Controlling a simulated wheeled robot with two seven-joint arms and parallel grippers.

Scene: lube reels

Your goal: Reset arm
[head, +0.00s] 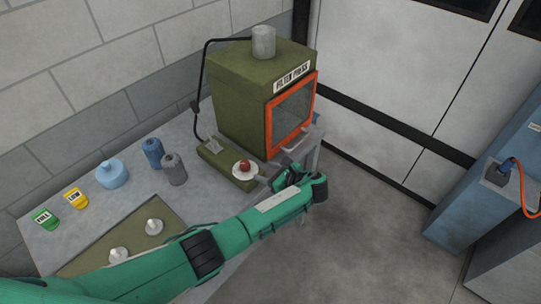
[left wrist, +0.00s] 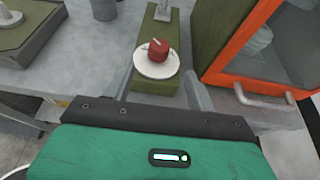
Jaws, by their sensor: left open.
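My left arm is green and reaches across the head view from the lower left. Its gripper (head: 276,181) is near the table's right end, in front of the filter press. In the left wrist view the two grey fingers of the gripper (left wrist: 160,92) are apart with nothing held between them. Beyond them is a red knob (left wrist: 158,50) on a white round plate, on a green control box (left wrist: 150,86). The knob also shows in the head view (head: 244,166). My right gripper is not in view.
The green filter press (head: 233,100) has an orange-framed door (head: 268,125) with a handle. The table (head: 85,225) holds a blue jar (head: 111,174), two bottles, and green and yellow labelled items. A blue cabinet (head: 470,200) stands right; the floor between is clear.

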